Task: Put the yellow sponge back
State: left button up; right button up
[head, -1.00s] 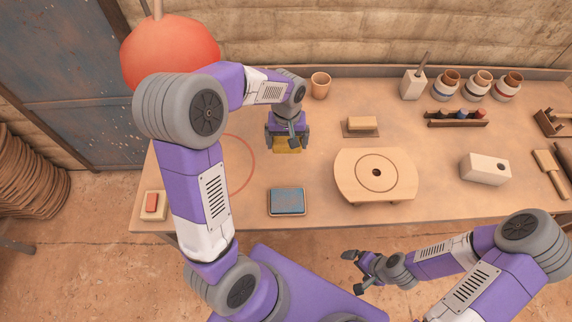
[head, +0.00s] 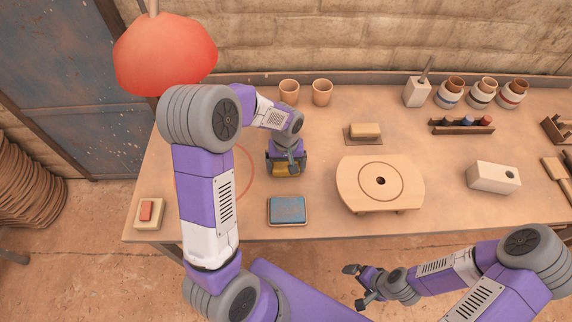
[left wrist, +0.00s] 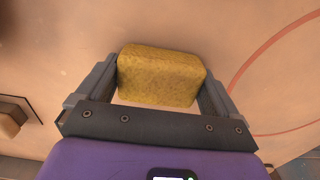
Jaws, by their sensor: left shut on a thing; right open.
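The yellow sponge (left wrist: 160,76) is a rough, rounded block. It sits between the fingers of my left gripper (left wrist: 158,82), which is shut on it. In the head view my left gripper (head: 286,165) is over the left part of the table, and only a strip of the sponge (head: 287,170) shows below it. I cannot tell how high the sponge is above the table. A tray with a blue pad (head: 287,209) lies in front of it. My right gripper (head: 358,287) is open and empty, in front of the table edge.
A red ring (head: 251,175) is marked on the table left of the gripper. Two cups (head: 322,92) stand behind. A red block on a holder (head: 147,211) is at the left corner.

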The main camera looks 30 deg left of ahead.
aim_at(286, 164)
pick_arm(q)
jog(key=shift+f, duration=0.1)
jog(key=o, duration=0.6)
jog(key=shift+o, duration=0.2)
jog(key=shift+r, duration=0.2)
notch_tip(286, 164, up, 12)
jog(key=p, duration=0.3)
jog(key=shift+p, duration=0.35)
